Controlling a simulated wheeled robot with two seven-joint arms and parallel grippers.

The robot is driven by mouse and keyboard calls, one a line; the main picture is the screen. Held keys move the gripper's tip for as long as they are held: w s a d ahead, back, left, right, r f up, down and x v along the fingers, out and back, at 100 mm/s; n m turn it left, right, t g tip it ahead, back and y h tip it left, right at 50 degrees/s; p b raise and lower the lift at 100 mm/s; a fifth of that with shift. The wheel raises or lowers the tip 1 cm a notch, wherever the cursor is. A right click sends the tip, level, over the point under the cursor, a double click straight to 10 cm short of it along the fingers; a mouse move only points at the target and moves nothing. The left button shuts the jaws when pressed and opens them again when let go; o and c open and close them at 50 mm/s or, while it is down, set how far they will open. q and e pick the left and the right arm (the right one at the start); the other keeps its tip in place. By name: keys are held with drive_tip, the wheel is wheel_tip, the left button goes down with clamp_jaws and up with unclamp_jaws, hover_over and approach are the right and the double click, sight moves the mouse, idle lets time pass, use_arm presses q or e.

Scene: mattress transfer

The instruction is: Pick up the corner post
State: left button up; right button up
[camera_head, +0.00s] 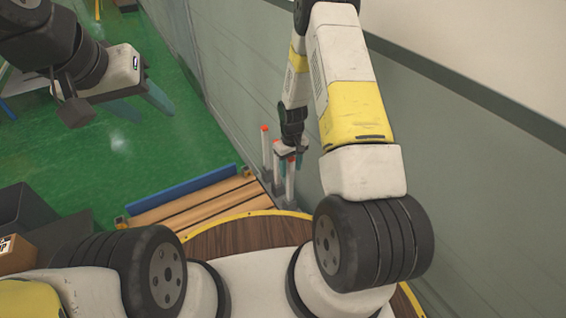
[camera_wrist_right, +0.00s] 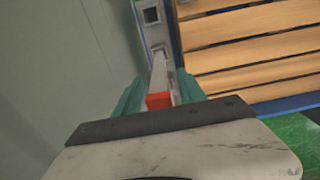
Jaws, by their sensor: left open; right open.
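Several pale corner posts with orange tips stand in a grey holder by the wall in the head view. One post (camera_head: 290,183) is directly below my right gripper (camera_head: 291,160), and another post (camera_head: 265,147) stands just behind to the left. In the right wrist view a post with an orange-red end (camera_wrist_right: 158,101) lies between the two teal fingers of my open right gripper (camera_wrist_right: 160,82). I cannot tell whether the fingers touch it. My left gripper (camera_head: 142,103) is open and empty above the green floor, far from the posts.
A slatted wooden pallet (camera_head: 190,205) with a blue edge (camera_head: 180,187) lies left of the posts. The grey wall (camera_head: 440,150) is close on the right. A square empty socket (camera_wrist_right: 151,15) shows beyond the post. A dark bin (camera_head: 30,215) stands at lower left.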

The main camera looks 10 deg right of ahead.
clamp_jaws()
idle(1.3)
